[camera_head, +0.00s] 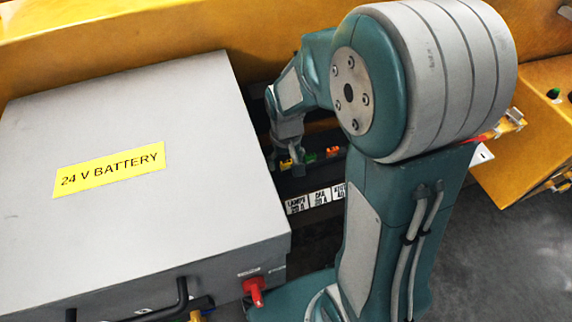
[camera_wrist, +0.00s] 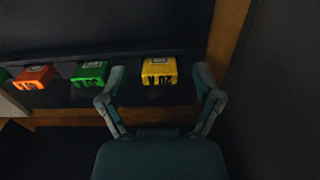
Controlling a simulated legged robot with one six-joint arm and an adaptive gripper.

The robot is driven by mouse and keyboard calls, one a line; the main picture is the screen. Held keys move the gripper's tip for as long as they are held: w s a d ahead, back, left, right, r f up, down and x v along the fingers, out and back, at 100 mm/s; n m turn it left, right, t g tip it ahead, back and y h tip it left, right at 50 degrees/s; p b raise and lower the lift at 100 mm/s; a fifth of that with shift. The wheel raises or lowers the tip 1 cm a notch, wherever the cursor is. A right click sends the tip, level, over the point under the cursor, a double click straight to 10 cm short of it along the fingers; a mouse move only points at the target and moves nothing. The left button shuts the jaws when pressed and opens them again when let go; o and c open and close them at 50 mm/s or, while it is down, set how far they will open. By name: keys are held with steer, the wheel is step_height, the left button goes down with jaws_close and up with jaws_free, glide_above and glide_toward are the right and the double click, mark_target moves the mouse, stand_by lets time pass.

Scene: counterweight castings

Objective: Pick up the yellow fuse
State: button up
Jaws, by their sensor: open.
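The yellow fuse (camera_wrist: 159,71) sits at the end of a row of fuses on a dark strip in the wrist view, its face marked 20 A. My gripper (camera_wrist: 162,78) is open, with one finger on each side of the yellow fuse in that view. I cannot tell whether the fingers touch it or how far off they are in depth. In the head view the yellow fuse (camera_head: 286,164) shows as a small patch beside my gripper (camera_head: 296,168), which hides part of it.
A green fuse (camera_wrist: 90,74) is just left of my left finger, and an orange fuse (camera_wrist: 34,78) is farther left. The large grey battery box (camera_head: 120,220) stands close left of my gripper. White labels (camera_head: 318,198) line the strip's front. A red knob (camera_head: 254,290) is nearer.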

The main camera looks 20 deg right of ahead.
steer(key=shift+f, duration=0.15)
steer(key=shift+c, duration=0.3)
steer(key=c, duration=1)
